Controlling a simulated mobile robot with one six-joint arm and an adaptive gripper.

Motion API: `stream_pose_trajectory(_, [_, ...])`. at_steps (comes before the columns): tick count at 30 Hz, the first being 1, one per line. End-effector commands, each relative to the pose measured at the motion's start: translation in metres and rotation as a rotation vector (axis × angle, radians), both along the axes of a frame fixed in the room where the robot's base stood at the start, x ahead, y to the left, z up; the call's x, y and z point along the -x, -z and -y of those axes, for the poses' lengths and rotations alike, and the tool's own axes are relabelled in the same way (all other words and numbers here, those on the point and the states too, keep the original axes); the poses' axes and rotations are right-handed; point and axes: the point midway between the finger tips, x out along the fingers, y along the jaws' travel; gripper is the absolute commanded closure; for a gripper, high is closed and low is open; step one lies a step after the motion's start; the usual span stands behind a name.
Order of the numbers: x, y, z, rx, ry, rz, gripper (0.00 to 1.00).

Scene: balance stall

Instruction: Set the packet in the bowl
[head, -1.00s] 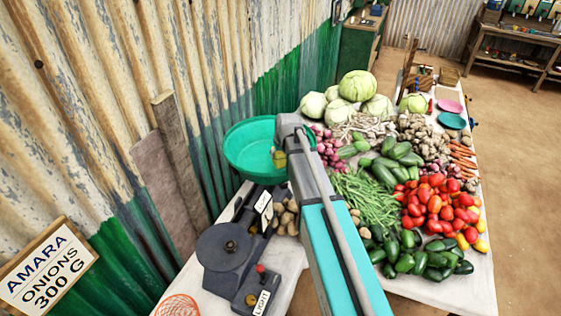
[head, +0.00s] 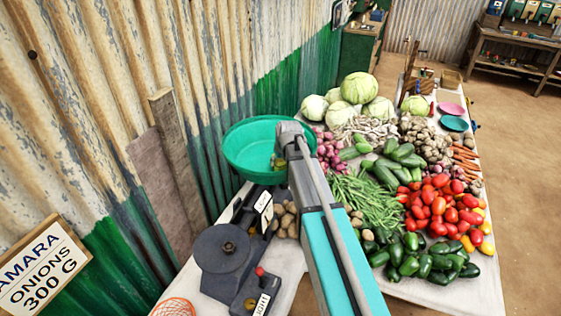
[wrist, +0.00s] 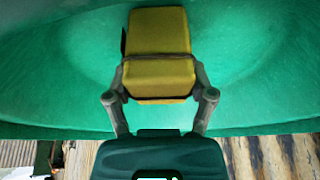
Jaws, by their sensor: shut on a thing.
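The packet (wrist: 158,73) is a yellow block held between the two fingers of my gripper (wrist: 160,62) in the wrist view. The bowl (wrist: 265,50) is green and fills the background behind the packet. In the head view the bowl (head: 240,150) sits at the far end of the balance by the wall. My gripper's end is over the bowl's right side, and a small bit of the yellow packet (head: 279,162) shows there. My arm hides part of the bowl's right rim. I cannot tell whether the packet touches the bowl's floor.
The balance (head: 222,248) has a dark round plate nearer me, with a box marked LIGHT (head: 252,292) beside it. Potatoes (head: 285,220), onions (head: 330,150), green beans (head: 365,198) and tomatoes (head: 440,205) crowd the table to the right. The corrugated wall (head: 170,90) stands close on the left.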

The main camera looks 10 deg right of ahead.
Motion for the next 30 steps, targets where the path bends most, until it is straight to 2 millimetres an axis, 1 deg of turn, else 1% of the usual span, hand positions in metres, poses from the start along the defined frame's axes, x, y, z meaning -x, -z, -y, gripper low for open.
stream_pose_trajectory(3, [0.0000,0.0026,0.0002,0.000,0.000,0.000,0.88])
stream_pose_trajectory(4, [0.0000,0.0026,0.0003,0.000,0.000,0.000,0.28])
stream_pose_trajectory(8, [0.0000,0.0017,0.0004,0.000,0.000,0.000,0.03])
stream_pose_trajectory(9, [0.0000,0.0017,0.0005,0.000,0.001,0.000,0.00])
stream_pose_trajectory(23, [0.0000,0.0009,0.0010,0.001,0.001,0.000,0.00])
stream_pose_trajectory(30, [0.0025,-0.0073,0.0015,0.001,0.001,0.000,0.00])
